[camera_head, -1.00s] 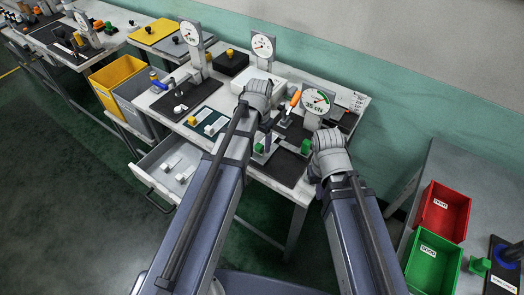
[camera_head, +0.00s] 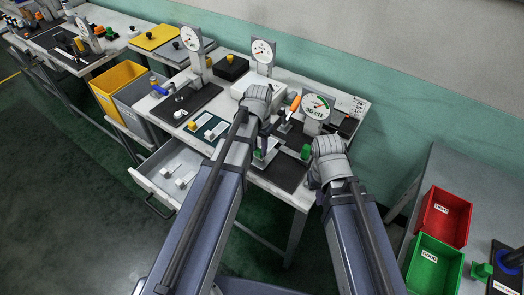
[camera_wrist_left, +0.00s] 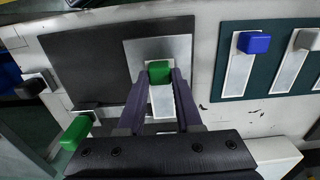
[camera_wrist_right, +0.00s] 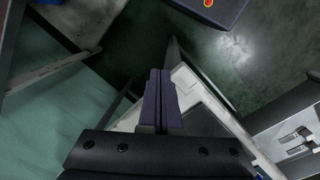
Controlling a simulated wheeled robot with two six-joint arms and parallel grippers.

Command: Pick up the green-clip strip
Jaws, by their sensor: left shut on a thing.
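The green-clip strip (camera_wrist_left: 162,97) is a pale metal strip with a green clip (camera_wrist_left: 159,71) at its far end, over a grey plate. My left gripper (camera_wrist_left: 159,76) is shut on the green clip; its fingers are on either side of it. In the head view the left gripper (camera_head: 265,143) is low over the winder's table, and its arm hides part of the strip area. My right gripper (camera_head: 314,182) is beside the table's right front corner. In the right wrist view the right gripper (camera_wrist_right: 160,76) is shut with nothing between its fingers.
Blue-clip (camera_wrist_left: 240,75) and white-clip (camera_wrist_left: 297,75) strips lie on a teal mat (camera_wrist_left: 275,84). A green knob (camera_head: 305,152) and a dial gauge (camera_head: 317,107) stand near the grippers. An open drawer (camera_head: 157,200) juts out front left. Red (camera_head: 444,215) and green (camera_head: 433,265) bins sit right.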

